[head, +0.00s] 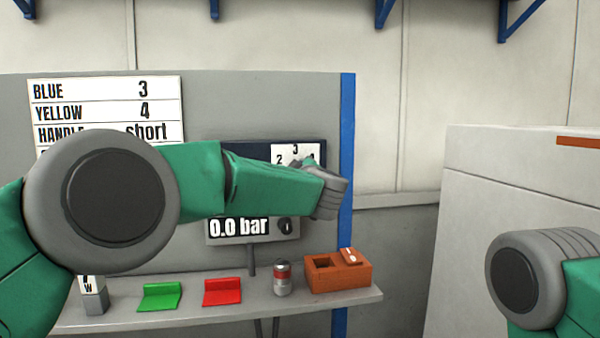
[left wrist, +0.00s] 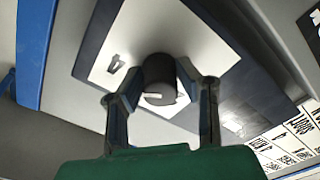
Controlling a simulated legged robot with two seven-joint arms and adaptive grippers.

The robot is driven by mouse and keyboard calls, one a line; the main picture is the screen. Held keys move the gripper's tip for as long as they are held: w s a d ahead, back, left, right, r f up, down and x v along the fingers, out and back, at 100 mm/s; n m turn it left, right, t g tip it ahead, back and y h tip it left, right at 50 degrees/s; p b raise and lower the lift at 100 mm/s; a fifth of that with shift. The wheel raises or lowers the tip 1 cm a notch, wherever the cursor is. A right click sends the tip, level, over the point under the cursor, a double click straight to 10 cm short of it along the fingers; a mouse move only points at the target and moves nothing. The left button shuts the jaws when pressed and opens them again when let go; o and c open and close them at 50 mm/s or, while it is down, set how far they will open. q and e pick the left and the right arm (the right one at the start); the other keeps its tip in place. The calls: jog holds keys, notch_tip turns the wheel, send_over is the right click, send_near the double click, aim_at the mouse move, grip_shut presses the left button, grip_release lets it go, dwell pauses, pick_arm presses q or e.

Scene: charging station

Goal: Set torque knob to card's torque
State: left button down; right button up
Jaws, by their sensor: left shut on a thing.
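The dark grey torque knob (left wrist: 160,78) stands on a white dial face, with a digit 4 beside it in the left wrist view. My left gripper (left wrist: 162,88) has a finger on each side of the knob and is shut on it. In the head view the dial (head: 296,152) shows 2, 3 and part of another digit; my left gripper (head: 313,172) hides the knob. The card (head: 105,95) reads BLUE 3, YELLOW 4, HANDLE short; my left arm covers its lower rows. I cannot read the torque row or the knob's pointer setting. My right gripper is out of view.
The shelf below holds a green piece (head: 160,296), a red piece (head: 222,292), a can (head: 282,278) and an orange box (head: 338,275). A grey cabinet (head: 480,200) stands right.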

pick_arm(q)
jog(key=shift+f+m, duration=0.1)
jog(key=shift+m, duration=0.4)
jog(key=c, duration=1.3)
grip_release()
jog(key=shift+o, duration=0.6)
jog(key=shift+w+f, duration=0.1)
jog(key=shift+w, duration=0.1)
jog(key=shift+s, duration=0.2)
jog(key=shift+s+d+r, duration=0.15)
jog(key=shift+s+r, duration=0.05)
jog(key=shift+s, duration=0.15)
jog(key=s+d, duration=0.1)
jog(key=s, duration=0.5)
jog(key=shift+d+f, duration=0.2)
jog(key=shift+f, duration=0.05)
